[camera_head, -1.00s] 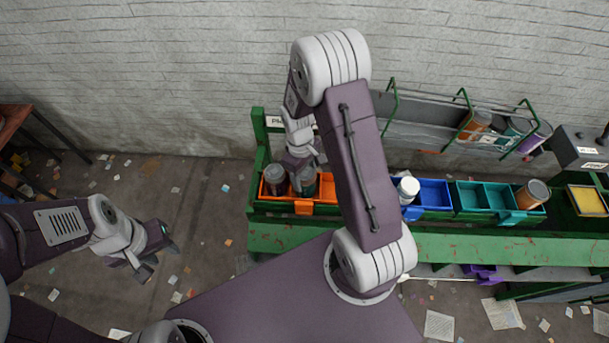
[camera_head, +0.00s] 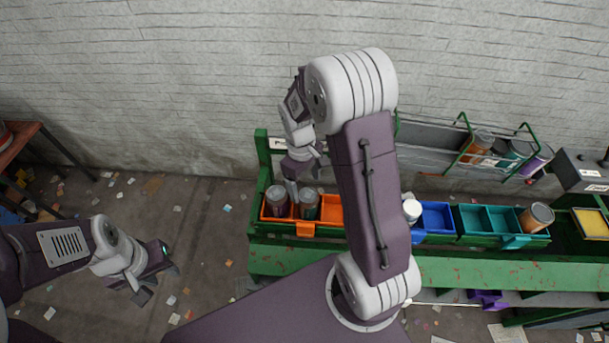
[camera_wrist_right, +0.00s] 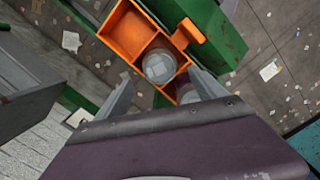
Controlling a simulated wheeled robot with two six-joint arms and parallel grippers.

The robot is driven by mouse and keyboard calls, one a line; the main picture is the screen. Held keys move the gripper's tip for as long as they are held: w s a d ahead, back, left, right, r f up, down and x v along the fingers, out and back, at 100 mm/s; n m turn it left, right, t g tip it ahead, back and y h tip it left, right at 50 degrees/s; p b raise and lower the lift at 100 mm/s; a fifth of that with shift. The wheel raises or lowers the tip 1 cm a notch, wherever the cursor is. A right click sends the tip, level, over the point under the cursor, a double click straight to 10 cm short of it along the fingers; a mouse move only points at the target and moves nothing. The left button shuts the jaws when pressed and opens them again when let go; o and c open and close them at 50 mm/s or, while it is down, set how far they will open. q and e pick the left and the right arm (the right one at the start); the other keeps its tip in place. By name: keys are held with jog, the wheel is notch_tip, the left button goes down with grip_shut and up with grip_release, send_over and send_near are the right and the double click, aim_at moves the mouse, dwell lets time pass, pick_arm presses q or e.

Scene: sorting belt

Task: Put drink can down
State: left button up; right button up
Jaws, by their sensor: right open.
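A drink can (camera_head: 309,204), dark with a grey top, stands in the orange bin (camera_head: 329,214), beside a second dark reddish can (camera_head: 277,201). My right gripper (camera_head: 305,178) is just above the cans, open. In the right wrist view the can's round grey lid (camera_wrist_right: 159,65) shows beyond and between the spread fingers, inside the orange bin (camera_wrist_right: 125,32). The second can (camera_wrist_right: 188,95) is partly hidden by a finger there. My left gripper (camera_head: 160,283) is open and empty over the floor at the left.
A blue bin (camera_head: 436,217) with a white-topped bottle (camera_head: 412,210) and a teal bin (camera_head: 488,220) stand to the right, with an orange can (camera_head: 537,216) at the teal bin's end. A wire rack (camera_head: 465,150) holds several cans behind. My right forearm hides part of the row.

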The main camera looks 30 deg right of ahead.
notch_tip(320, 180, up, 5)
jog(key=shift+w+a+f, duration=0.1)
jog(key=shift+w, duration=0.05)
jog(key=s+a+f+m+t, duration=0.1)
jog(key=s+a+m, duration=0.3)
jog(key=s, duration=0.5)
jog(key=shift+s+f+m+t+y, duration=0.3)
jog(key=shift+m+t, duration=0.3)
jog(key=shift+m, duration=0.1)
